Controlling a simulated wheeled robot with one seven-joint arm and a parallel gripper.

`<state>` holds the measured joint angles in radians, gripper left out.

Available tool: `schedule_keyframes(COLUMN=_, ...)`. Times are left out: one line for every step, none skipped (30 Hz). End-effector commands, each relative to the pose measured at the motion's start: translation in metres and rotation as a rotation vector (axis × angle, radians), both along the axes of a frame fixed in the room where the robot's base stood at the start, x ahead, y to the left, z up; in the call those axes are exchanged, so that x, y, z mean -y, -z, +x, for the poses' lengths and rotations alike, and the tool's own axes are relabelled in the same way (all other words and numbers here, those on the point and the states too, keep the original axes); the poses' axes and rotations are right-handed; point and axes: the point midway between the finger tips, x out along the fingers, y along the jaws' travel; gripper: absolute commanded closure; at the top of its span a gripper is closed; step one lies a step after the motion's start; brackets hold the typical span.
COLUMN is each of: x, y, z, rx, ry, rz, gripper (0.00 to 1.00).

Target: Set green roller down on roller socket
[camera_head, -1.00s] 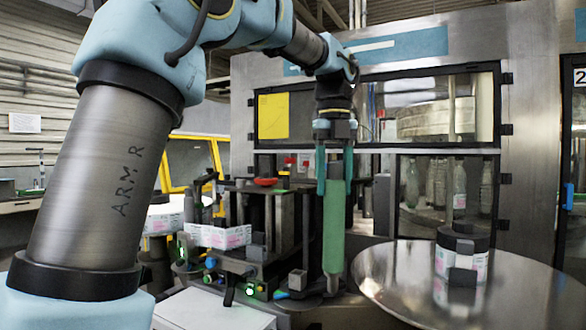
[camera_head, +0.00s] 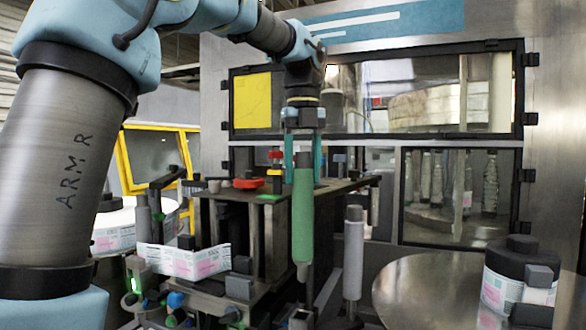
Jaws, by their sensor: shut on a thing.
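The green roller (camera_head: 303,220) is a long upright cylinder with a narrower pale lower end. My gripper (camera_head: 303,176), with two teal fingers, is shut on its top end. The roller hangs in front of the labeller's dark plate and posts, right of the label strip. Its lower end shows no clear contact with anything. A small grey block (camera_head: 300,319) shows below it at the bottom edge. I cannot clearly make out the roller socket, or tell whether this block is part of it.
A grey upright roller (camera_head: 353,255) stands close to the right of the green one. A round metal table (camera_head: 410,285) with a label reel (camera_head: 518,285) is at right. A printed label strip (camera_head: 185,262) is at left. The dark top plate (camera_head: 335,190) lies behind the roller.

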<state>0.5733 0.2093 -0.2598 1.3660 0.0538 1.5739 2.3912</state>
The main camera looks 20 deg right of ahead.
Motion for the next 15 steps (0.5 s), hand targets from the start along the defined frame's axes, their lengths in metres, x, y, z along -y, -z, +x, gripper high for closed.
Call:
schedule_keyframes(x=0.000, y=0.000, z=0.000, rx=0.001, ry=0.000, rz=-0.001, gripper=1.00)
schedule_keyframes(x=0.000, y=0.000, z=0.000, rx=0.001, ry=0.000, rz=-0.001, gripper=1.00)
schedule_keyframes(x=0.000, y=0.001, z=0.000, rx=0.001, ry=0.000, rz=-0.001, gripper=1.00)
schedule_keyframes(x=0.000, y=0.002, z=0.000, rx=0.001, ry=0.000, rz=-0.001, gripper=1.00)
schedule_keyframes(x=0.000, y=0.003, z=0.000, rx=0.001, ry=0.000, rz=-0.001, gripper=1.00)
schedule_keyframes(x=0.000, y=0.004, z=0.000, rx=0.001, ry=0.000, rz=-0.001, gripper=1.00)
schedule_keyframes(x=0.000, y=0.006, z=0.000, rx=0.001, ry=0.000, rz=-0.001, gripper=1.00)
schedule_keyframes(x=0.000, y=0.008, z=0.000, rx=0.001, ry=0.000, rz=-0.001, gripper=1.00)
schedule_keyframes(x=0.000, y=0.010, z=0.000, rx=0.001, ry=0.000, rz=-0.001, gripper=1.00)
schedule_keyframes(x=0.000, y=0.012, z=0.000, rx=0.001, ry=0.000, rz=-0.001, gripper=1.00)
schedule_keyframes(x=0.000, y=0.015, z=0.000, rx=0.001, ry=0.000, rz=-0.001, gripper=1.00)
schedule_keyframes(x=0.000, y=0.018, z=0.000, rx=0.001, ry=0.000, rz=-0.001, gripper=1.00)
schedule_keyframes(x=0.000, y=0.020, z=0.000, rx=0.001, ry=0.000, rz=-0.001, gripper=1.00)
schedule_keyframes(x=0.000, y=0.022, z=0.000, rx=0.001, ry=0.000, rz=-0.001, gripper=1.00)
schedule_keyframes(x=0.000, y=0.026, z=0.000, rx=0.001, ry=0.000, rz=-0.001, gripper=1.00)
